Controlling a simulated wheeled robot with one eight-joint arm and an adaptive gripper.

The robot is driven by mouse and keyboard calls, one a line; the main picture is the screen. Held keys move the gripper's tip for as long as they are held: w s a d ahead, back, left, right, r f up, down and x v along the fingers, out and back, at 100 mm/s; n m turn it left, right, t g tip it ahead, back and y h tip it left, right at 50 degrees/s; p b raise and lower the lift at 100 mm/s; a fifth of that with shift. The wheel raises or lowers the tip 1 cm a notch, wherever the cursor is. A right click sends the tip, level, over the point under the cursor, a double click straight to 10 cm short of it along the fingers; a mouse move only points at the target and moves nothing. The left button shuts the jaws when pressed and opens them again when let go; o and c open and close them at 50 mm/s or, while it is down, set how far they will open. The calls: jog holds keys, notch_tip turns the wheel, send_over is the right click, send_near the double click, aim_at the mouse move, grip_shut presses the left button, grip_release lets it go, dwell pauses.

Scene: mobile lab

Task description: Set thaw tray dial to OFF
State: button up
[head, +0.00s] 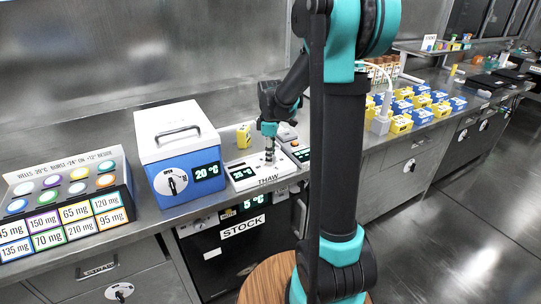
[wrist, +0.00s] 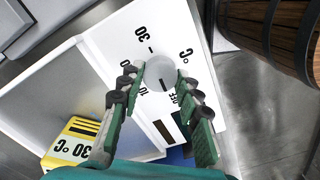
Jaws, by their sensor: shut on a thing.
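The white thaw tray (head: 258,184), labelled THAW, sits on the steel counter with a small lit display on its front. Its round pale dial (wrist: 159,74) shows in the wrist view, on a white panel with printed marks for 30, °C and OFF. The OFF mark lies just beside the dial, by the right finger. My gripper (wrist: 161,77) is shut on the dial, one dark-tipped finger on each side. In the head view my gripper (head: 269,157) points down onto the tray. I cannot tell which mark the dial points to.
A blue and white cooler (head: 180,150) reading 20 °C stands left of the tray.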

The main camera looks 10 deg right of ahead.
jog(key=shift+n, duration=0.5)
jog(key=o, duration=1.1)
jog(key=shift+o, duration=0.2)
jog(key=shift+r, duration=0.1)
notch_tip(320, 180, up, 12)
jog(key=s+d+f+m+t, duration=0.2)
jog(key=s+f+m, duration=0.5)
jog(key=s, duration=0.4)
jog(key=s+d+f+m+t, duration=0.2)
jog(key=s+f+m, duration=0.6)
jog(key=s, duration=0.3)
jog(key=shift+f, duration=0.8)
